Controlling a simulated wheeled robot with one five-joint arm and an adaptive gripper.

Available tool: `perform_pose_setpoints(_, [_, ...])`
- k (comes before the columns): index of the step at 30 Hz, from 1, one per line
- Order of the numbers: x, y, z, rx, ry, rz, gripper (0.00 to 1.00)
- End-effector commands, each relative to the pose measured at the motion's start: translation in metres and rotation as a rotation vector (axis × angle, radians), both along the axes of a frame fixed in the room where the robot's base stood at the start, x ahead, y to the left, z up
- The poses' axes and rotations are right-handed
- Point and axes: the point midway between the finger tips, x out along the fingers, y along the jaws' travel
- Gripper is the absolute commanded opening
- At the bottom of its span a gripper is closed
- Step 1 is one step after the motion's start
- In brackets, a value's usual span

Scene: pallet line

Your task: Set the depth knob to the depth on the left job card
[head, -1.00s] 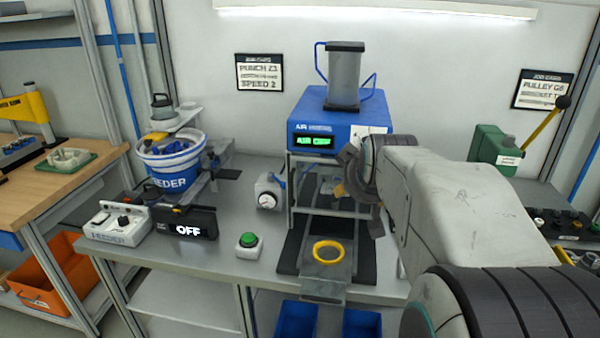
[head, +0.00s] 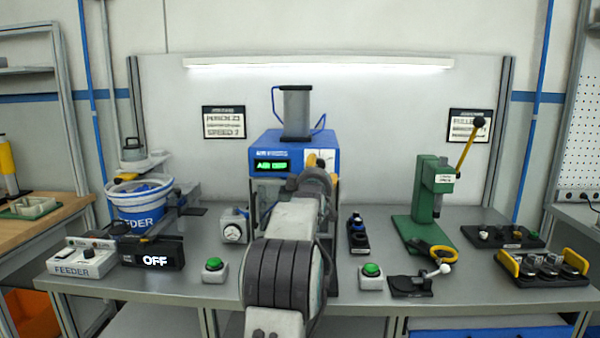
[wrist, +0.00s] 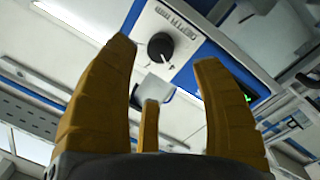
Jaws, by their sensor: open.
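The depth knob (wrist: 160,46) is a black round knob with a light pointer mark, on a white panel (wrist: 185,30) whose lettering appears to read depth in mm. The panel is on the front right of the blue press (head: 270,150). My gripper (wrist: 163,56) is open and empty, its yellow fingers reaching toward the knob, apparently apart from it. In the head view my gripper (head: 318,166) is in front of the panel and hides the knob. The left job card (head: 224,122) hangs on the back wall; its depth line is too small to read.
A green lever press (head: 428,190) stands right of the blue press, with the right job card (head: 469,126) behind it. The feeder bowl (head: 140,205) and a display (head: 153,254) reading OFF are at left. Green buttons (head: 214,265) stand along the front bench edge.

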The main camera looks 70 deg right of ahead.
Motion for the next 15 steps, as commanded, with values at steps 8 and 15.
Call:
perform_pose_setpoints(8, [0.007,-0.029,0.004,0.003,0.001,0.000,0.60])
perform_pose_setpoints(15, [0.013,-0.050,0.003,0.004,0.000,0.000,0.60])
